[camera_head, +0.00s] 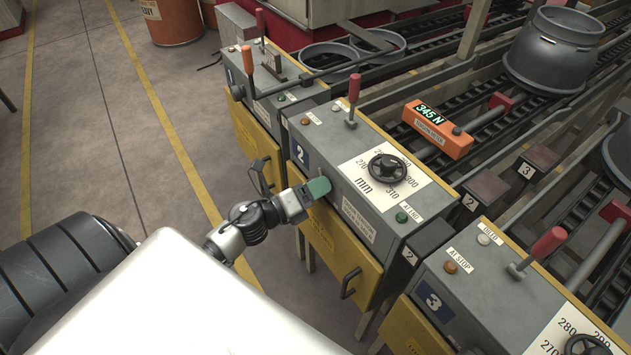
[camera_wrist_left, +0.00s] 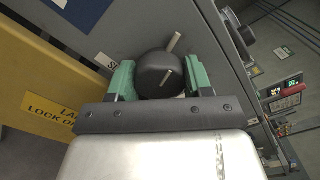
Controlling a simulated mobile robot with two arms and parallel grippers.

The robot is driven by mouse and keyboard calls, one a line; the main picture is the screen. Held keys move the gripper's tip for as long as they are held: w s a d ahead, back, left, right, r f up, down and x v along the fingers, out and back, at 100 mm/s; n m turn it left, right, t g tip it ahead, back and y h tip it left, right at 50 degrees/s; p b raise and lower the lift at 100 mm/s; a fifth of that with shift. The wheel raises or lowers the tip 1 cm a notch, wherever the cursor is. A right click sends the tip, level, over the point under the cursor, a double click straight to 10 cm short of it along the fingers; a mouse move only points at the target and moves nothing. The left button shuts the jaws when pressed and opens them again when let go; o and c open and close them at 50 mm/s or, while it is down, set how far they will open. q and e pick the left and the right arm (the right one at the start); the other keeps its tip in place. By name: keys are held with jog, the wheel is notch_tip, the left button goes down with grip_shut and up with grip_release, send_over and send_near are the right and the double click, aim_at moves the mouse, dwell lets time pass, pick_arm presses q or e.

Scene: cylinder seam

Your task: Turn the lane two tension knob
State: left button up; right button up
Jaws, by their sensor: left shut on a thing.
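The lane two tension knob (camera_wrist_left: 160,76) is a dark round knob with a pale line on its face. It sits on the grey front of the lane two cabinet (camera_head: 345,165). My left gripper (camera_head: 318,188) reaches that front panel in the head view, and its green fingers hide the knob there. In the left wrist view, the left gripper (camera_wrist_left: 163,72) has one green finger on each side of the knob and is shut on it. A pale bar (camera_wrist_left: 174,42) shows just beyond the knob. My right gripper is not in view.
The cabinet's top carries a black handwheel (camera_head: 387,168) and a red-handled lever (camera_head: 353,100). An orange display (camera_head: 437,130) reads 345 N behind it. A yellow door (camera_head: 340,250) is below the panel. The lane three cabinet (camera_head: 480,290) stands at right.

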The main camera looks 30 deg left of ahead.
pick_arm(q)
jog(key=n+p, duration=0.2)
jog(key=n, duration=0.1)
jog(key=shift+r+n, duration=0.2)
jog(key=shift+n, duration=0.1)
jog(key=shift+n+p, duration=0.7)
jog(key=shift+n, duration=0.6)
jog(key=o, duration=0.9)
jog(key=shift+f, duration=0.1)
jog(key=b+v, duration=0.1)
jog(key=v, duration=0.9)
jog(key=shift+s, duration=0.4)
jog(key=shift+a, duration=0.1)
